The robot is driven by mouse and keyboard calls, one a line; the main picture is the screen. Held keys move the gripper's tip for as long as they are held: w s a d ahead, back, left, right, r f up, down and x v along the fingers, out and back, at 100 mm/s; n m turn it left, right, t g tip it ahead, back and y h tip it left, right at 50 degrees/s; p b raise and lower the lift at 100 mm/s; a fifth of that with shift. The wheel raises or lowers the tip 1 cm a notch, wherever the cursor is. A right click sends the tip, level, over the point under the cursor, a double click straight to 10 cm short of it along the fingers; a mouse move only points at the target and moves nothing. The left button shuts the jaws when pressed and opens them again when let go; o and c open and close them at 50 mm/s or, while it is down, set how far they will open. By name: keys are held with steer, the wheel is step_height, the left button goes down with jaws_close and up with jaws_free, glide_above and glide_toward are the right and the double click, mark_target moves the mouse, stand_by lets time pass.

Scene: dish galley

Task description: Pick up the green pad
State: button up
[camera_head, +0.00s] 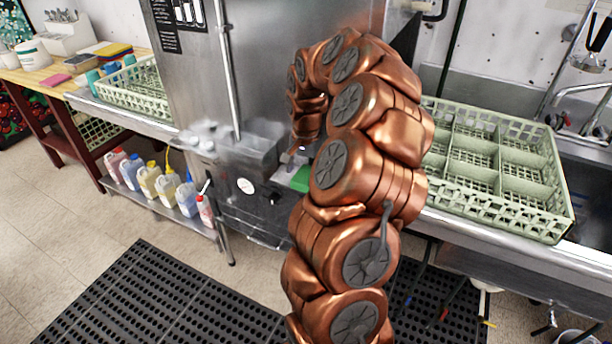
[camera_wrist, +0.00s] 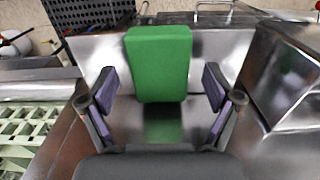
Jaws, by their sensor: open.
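The green pad (camera_wrist: 160,64) is a flat block with rounded corners. In the wrist view it lies ahead of my gripper (camera_wrist: 160,98), centred between the two spread fingers, on a shiny metal surface. Its near end reaches between the fingertips, and bare gaps show on both sides of it. In the head view the green pad (camera_head: 298,178) shows only in part on the steel machine's ledge, with my copper arm hiding the rest. My gripper (camera_head: 296,156) is mostly hidden behind the arm there.
A steel dish machine (camera_head: 190,60) stands behind my arm. A pale green divided rack (camera_head: 540,225) sits on the right counter, another rack (camera_head: 150,108) on the left. Several jugs (camera_head: 150,182) stand on a low shelf. Black mats (camera_head: 150,300) cover the floor in front.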

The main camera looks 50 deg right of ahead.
mark_target(306, 175)
steer(key=shift+c, duration=0.3)
steer(key=c, duration=0.9)
steer(key=shift+r+b, duration=0.95)
steer(key=shift+r, duration=0.6)
steer(key=shift+s+r, duration=0.1)
steer(key=shift+r, duration=0.1)
steer(key=s+a+b, duration=0.1)
steer(key=s+a, duration=0.2)
steer(key=s, duration=0.1)
steer(key=s+a+r+b, duration=0.1)
steer(key=s+a+b, duration=0.1)
steer(key=s, duration=0.3)
steer(key=s+a+b, duration=0.2)
steer(key=s+a, duration=0.1)
steer(key=s, duration=0.1)
steer(key=shift+s+a+r, duration=0.15)
steer(key=shift+a+r, duration=0.1)
steer(key=shift+a, duration=0.05)
